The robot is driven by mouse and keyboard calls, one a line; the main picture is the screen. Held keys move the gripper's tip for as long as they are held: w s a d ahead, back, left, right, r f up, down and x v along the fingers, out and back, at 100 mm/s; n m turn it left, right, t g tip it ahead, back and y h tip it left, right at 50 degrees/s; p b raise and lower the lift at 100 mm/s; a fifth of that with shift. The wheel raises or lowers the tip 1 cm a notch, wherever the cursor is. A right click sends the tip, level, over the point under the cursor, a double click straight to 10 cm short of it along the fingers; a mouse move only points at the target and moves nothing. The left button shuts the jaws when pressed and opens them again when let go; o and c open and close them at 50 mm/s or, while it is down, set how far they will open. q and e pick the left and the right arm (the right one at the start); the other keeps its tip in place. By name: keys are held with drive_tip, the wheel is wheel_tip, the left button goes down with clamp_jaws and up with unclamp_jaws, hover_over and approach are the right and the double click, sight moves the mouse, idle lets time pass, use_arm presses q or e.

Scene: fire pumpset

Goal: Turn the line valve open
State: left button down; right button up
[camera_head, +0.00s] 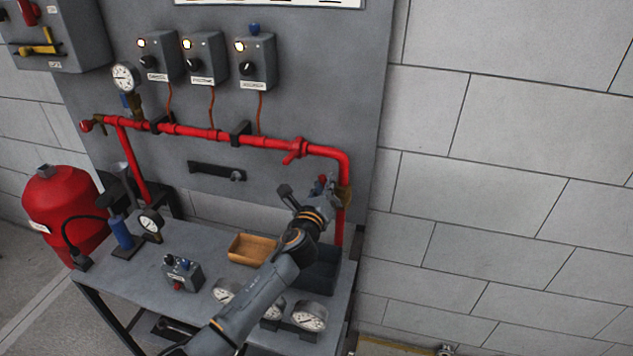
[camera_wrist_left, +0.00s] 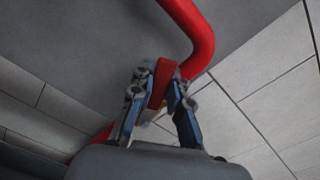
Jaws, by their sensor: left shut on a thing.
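The line valve has a brass body (camera_head: 345,197) on the vertical part of the red pipe, at the right end of the panel. Its red handle (camera_head: 322,182) shows only in part behind my left gripper (camera_head: 331,190). In the left wrist view the red handle (camera_wrist_left: 160,82) stands between the two fingers, and my left gripper is shut on it. The red pipe (camera_wrist_left: 193,30) bends just beyond the handle. The brass body is mostly hidden in that view. My right gripper is in neither view.
A red pipe (camera_head: 205,134) runs along the panel, with a red tee (camera_head: 295,151) at right. Below my left arm, the bench (camera_head: 205,250) holds a wooden tray (camera_head: 253,249), a dark bin (camera_head: 322,270) and several gauges. A red tank (camera_head: 62,210) stands at left.

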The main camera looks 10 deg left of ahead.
use_arm(q)
drive_tip(key=d+m+p, duration=0.1)
drive_tip(key=d+r+m+p, duration=0.1)
drive_tip(key=m, duration=0.1)
drive_tip(key=shift+r, duration=0.1)
drive_tip(key=shift+d+m+p, duration=0.5)
drive_tip(key=shift+d+m, duration=0.25)
drive_tip(key=shift+m, duration=0.55)
drive_tip(key=c, duration=1.3)
unclamp_jaws()
drive_tip(key=shift+f, duration=0.2)
drive_tip(key=shift+o, duration=0.2)
drive_tip(key=shift+s, duration=0.25)
approach(342, 175)
drive_tip(key=s, duration=0.6)
drive_tip(key=shift+a, duration=0.15)
